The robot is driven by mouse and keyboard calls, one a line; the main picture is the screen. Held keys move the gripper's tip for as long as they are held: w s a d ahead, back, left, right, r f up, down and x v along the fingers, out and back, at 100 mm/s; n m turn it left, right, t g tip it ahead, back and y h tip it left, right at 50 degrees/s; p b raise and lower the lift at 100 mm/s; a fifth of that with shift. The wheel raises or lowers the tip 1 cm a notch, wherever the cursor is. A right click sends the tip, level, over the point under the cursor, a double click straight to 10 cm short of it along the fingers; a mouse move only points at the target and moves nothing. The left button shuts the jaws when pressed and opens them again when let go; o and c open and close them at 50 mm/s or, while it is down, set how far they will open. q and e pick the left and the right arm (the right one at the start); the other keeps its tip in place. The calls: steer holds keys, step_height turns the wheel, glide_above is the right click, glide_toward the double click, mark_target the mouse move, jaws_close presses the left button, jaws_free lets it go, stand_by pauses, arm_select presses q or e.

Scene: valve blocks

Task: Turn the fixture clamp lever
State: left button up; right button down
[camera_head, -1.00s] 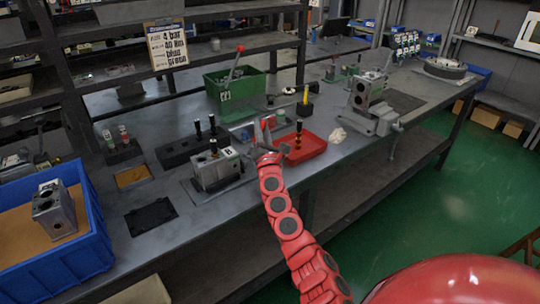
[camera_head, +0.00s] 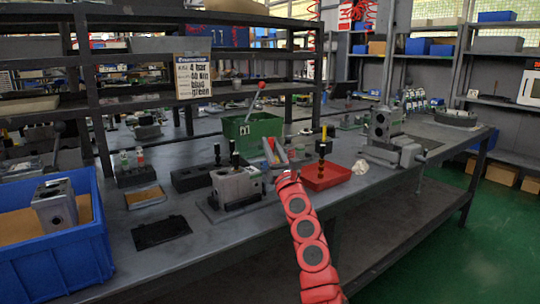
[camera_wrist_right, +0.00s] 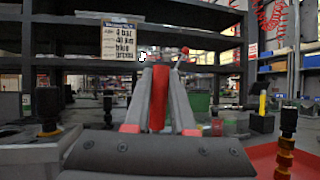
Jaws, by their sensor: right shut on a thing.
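My right gripper (camera_head: 272,147) is beside the grey valve block (camera_head: 237,186), which sits in its fixture on the bench. In the right wrist view, my right gripper (camera_wrist_right: 159,72) is shut on a red upright bar (camera_wrist_right: 159,98), which looks like the handle of the clamp lever. Two black knobs (camera_head: 233,148) stand behind the block. My left gripper is not in view.
A red tray (camera_head: 342,181) with a black-topped brass part lies right of my gripper. A green crate (camera_head: 237,129) stands behind. A blue bin (camera_head: 85,254) is at left, and a vise-like fixture (camera_head: 398,153) at right. The bench front has bare patches.

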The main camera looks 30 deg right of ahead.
stand_by(0.3)
steer(key=c, duration=0.8)
jaws_free()
steer(key=shift+w+a, duration=0.1)
steer(key=shift+o, duration=0.2)
steer(key=shift+p+v, duration=0.4)
steer(key=shift+v, duration=0.4)
steer(key=p+v, duration=0.4)
steer(key=v, duration=1)
steer(key=shift+s+f, duration=0.15)
steer(key=shift+s, duration=0.1)
steer(key=shift+s+a+f, duration=0.1)
steer(key=shift+s+f, duration=0.2)
steer(key=shift+s, duration=0.25)
